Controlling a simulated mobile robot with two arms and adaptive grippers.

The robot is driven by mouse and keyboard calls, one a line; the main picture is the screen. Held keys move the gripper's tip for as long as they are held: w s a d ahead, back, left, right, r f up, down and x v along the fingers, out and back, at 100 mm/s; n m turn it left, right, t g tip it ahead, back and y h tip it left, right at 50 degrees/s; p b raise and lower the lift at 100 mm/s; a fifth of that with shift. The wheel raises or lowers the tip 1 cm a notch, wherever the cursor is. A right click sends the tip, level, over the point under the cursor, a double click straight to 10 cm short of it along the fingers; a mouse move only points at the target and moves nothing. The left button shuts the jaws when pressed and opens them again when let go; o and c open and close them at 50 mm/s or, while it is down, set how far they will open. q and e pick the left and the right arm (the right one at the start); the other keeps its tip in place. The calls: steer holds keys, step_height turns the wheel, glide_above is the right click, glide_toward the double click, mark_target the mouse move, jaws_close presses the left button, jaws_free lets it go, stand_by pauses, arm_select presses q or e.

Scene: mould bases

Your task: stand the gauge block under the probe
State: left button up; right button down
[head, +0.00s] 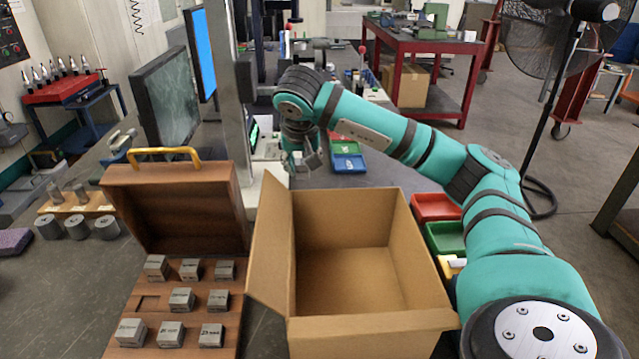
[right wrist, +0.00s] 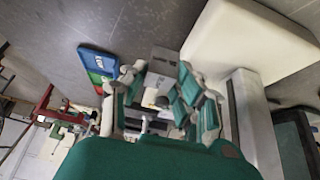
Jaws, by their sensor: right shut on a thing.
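My right gripper (head: 303,166) reaches over the far side of the bench and is shut on a grey gauge block. The block (right wrist: 164,62) shows between the fingers in the right wrist view, partly hidden by them. The gripper (right wrist: 160,95) is close beside a white base (right wrist: 245,45), which also shows in the head view (head: 268,183). I cannot make out the probe clearly. More gauge blocks (head: 182,299) sit in the open wooden case (head: 232,303), with one empty slot at its left. My left gripper is not in view.
An open, empty cardboard box (head: 350,280) stands in front of the gripper. Red (head: 436,206) and green (head: 445,237) bins lie to its right, and a blue bin (head: 348,162) behind. A monitor (head: 168,100) and grey cylinders (head: 76,227) are at the left.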

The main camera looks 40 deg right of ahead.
mark_target(304, 178)
steer(key=f, duration=0.5)
steer(key=shift+d+f, duration=0.3)
steer(key=shift+f, duration=0.35)
steer(key=shift+d, duration=0.1)
steer(key=d+p, duration=0.1)
steer(key=d, duration=0.3)
steer(key=shift+s+p, duration=0.1)
steer(key=shift+p, duration=0.25)
steer(key=shift+a+f, duration=0.1)
steer(key=shift+f, duration=0.45)
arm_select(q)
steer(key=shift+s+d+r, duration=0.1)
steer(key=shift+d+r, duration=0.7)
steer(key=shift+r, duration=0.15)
arm_select(e)
steer(key=shift+f, duration=0.1)
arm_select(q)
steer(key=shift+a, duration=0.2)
arm_select(e)
steer(key=shift+a+f, duration=0.1)
steer(key=c, duration=1)
jaws_free()
